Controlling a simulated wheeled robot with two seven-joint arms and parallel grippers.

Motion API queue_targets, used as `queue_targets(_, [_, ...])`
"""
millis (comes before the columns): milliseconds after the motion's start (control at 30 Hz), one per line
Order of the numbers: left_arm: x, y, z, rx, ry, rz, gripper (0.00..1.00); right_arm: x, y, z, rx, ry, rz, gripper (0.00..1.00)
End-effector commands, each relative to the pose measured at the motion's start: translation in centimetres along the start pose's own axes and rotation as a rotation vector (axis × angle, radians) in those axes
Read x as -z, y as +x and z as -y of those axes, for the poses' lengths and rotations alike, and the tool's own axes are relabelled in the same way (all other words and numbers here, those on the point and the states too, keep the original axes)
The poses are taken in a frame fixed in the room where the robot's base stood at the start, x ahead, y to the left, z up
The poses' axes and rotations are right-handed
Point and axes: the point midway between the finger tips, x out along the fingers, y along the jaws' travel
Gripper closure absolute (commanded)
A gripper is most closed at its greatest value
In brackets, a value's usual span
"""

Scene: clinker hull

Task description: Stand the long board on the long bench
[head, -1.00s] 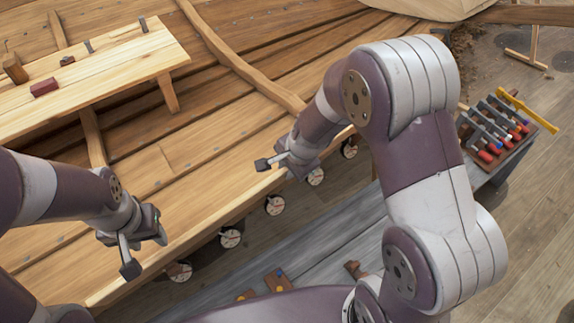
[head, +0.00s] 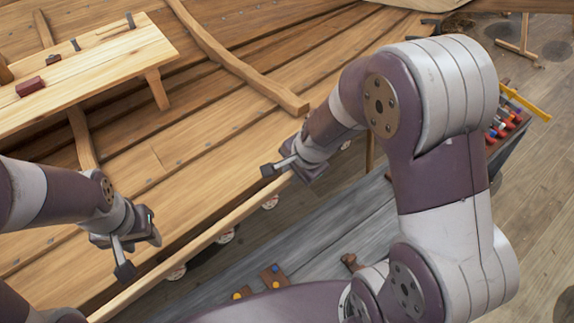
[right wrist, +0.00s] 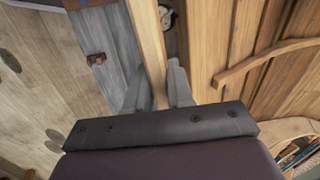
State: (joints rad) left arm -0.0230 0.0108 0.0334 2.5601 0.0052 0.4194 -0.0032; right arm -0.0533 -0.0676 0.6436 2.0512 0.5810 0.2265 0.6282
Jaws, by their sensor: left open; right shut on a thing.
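The long board (head: 215,228) is a narrow light wooden strip running diagonally along the near edge of the hull planking in the head view. My right gripper (head: 282,171) is shut on it near its far right end. In the right wrist view the board (right wrist: 148,45) runs between the fingers (right wrist: 155,92). My left gripper (head: 138,252) is open and empty, above and left of the board's nearer part. The long grey bench (head: 325,235) lies below and right of the board; my body hides part of it.
The planked hull (head: 200,125) fills the upper left, with a curved rib (head: 215,55). A light wooden table (head: 90,75) with small blocks stands over it. Small brown blocks (head: 273,276) lie on the grey bench. A tool rack (head: 505,125) is at right, partly behind my right arm.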

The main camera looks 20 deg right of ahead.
Motion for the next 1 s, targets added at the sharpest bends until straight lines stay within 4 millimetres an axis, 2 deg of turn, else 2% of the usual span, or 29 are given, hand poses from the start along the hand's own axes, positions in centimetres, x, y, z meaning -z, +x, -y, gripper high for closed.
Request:
queue_targets(33, [-0.1,0.7,0.0,0.000,0.000,0.000,0.56,0.0,0.3,-0.5,0.004,0.000,-0.002,1.00])
queue_targets(500, [-0.4,3.3,0.0,0.000,0.000,0.000,0.56,0.1,0.1,-4.5,0.004,-0.002,-0.002,1.00])
queue_targets(1000, [-0.4,3.3,0.0,0.000,0.000,0.000,0.56,0.1,0.3,-4.7,0.003,-0.005,0.002,1.00])
